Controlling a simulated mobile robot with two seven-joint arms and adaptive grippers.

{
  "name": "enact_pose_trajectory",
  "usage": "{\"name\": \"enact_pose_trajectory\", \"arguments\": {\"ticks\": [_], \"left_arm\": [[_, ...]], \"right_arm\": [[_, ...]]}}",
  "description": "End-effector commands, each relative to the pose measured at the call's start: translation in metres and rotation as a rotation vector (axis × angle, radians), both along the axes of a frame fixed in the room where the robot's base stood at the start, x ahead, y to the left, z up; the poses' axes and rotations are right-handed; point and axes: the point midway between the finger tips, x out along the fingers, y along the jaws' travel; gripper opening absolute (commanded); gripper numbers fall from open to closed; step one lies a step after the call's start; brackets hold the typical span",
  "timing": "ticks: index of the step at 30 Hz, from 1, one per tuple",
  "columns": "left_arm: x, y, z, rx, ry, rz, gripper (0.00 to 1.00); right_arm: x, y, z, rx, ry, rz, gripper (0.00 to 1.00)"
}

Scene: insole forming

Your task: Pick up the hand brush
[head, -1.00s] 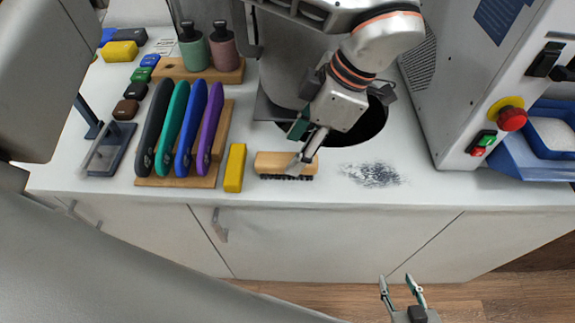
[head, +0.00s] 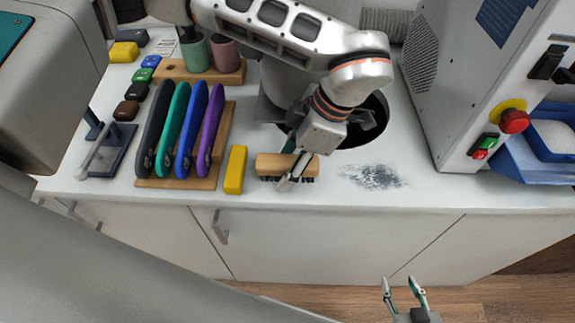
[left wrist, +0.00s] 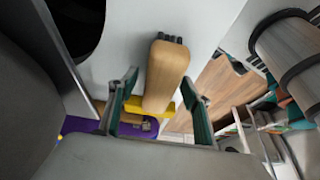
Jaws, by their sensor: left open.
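The hand brush (head: 270,163) has a wooden back and dark bristles. It lies bristles down near the front edge of the white counter, right of a yellow block. My left gripper (head: 293,172) is over the brush's right part. In the left wrist view, the brush's wooden back (left wrist: 167,72) lies between the two open, green-padded fingers (left wrist: 158,108), with a gap visible on the left finger's side. Contact with the right finger cannot be told. My right gripper (head: 404,294) is open and empty, low in front of the counter.
The yellow block (head: 235,169) stands close left of the brush. Several coloured insoles (head: 186,130) sit on a wooden rack farther left. Dark dust (head: 374,176) lies to the right. A round dark opening (head: 372,118) is behind. A machine with a red button (head: 513,121) stands right.

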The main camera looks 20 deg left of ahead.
Motion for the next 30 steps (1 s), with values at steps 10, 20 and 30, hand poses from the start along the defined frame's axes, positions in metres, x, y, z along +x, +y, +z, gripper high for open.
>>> {"name": "enact_pose_trajectory", "arguments": {"ticks": [10, 20, 30], "left_arm": [[0.0002, 0.0000, -0.0041, 0.000, 0.000, 0.001, 0.49], [0.0001, 0.0000, -0.0043, 0.000, 0.000, 0.000, 0.25], [0.0000, -0.0001, -0.0042, 0.000, 0.000, 0.000, 0.05]], "right_arm": [[0.0001, 0.0005, 0.0005, 0.001, -0.001, 0.001, 0.40], [0.0003, 0.0010, 0.0011, 0.001, -0.002, 0.001, 0.40], [0.0006, 0.0013, 0.0017, 0.002, -0.002, 0.001, 0.40]]}}
